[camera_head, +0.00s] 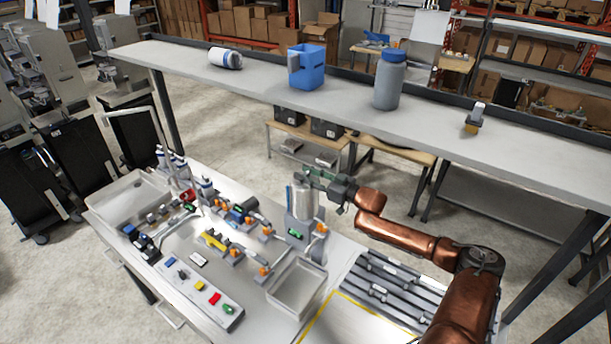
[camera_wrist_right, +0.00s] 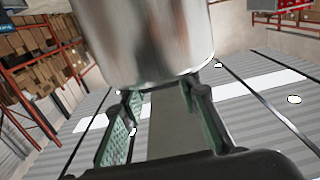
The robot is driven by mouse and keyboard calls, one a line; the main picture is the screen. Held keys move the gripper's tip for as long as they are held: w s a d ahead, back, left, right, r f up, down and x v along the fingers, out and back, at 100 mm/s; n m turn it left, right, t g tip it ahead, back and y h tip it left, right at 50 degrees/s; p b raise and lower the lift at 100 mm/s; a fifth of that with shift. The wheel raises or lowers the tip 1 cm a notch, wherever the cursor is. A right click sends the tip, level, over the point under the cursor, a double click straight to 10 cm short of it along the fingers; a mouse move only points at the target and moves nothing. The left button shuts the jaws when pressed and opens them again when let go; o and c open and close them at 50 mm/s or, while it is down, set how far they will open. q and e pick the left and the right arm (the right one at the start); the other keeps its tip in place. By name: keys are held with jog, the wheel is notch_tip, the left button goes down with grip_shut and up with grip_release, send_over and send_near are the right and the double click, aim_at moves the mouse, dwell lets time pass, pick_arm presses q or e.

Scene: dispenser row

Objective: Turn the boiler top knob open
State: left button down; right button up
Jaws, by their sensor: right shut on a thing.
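The boiler is a shiny silver cylinder (camera_head: 302,202) standing on the workbench among the dispenser fittings. My right gripper (camera_head: 311,175) is at the top of the boiler, reaching in from the right. In the right wrist view the boiler's bright metal wall (camera_wrist_right: 150,40) fills the upper middle, and my right gripper's two green-padded fingers (camera_wrist_right: 160,122) are at its rim. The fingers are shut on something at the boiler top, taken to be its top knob. The knob itself is mostly hidden by the fingers, so its angle cannot be told. My left gripper is not in view.
A control strip with coloured buttons (camera_head: 199,291), a small grey bin (camera_head: 297,287) and a larger tray (camera_head: 128,205) are on the bench. Several small valves crowd the bench middle. A raised shelf (camera_head: 345,104) behind holds a blue container (camera_head: 306,67) and a grey bottle (camera_head: 389,82).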

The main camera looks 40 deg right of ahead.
jog(key=o, duration=1.2)
jog(key=shift+s, duration=0.1)
jog(key=v, duration=1.2)
jog(key=shift+x, duration=6.1)
jog(key=shift+s+d, duration=0.1)
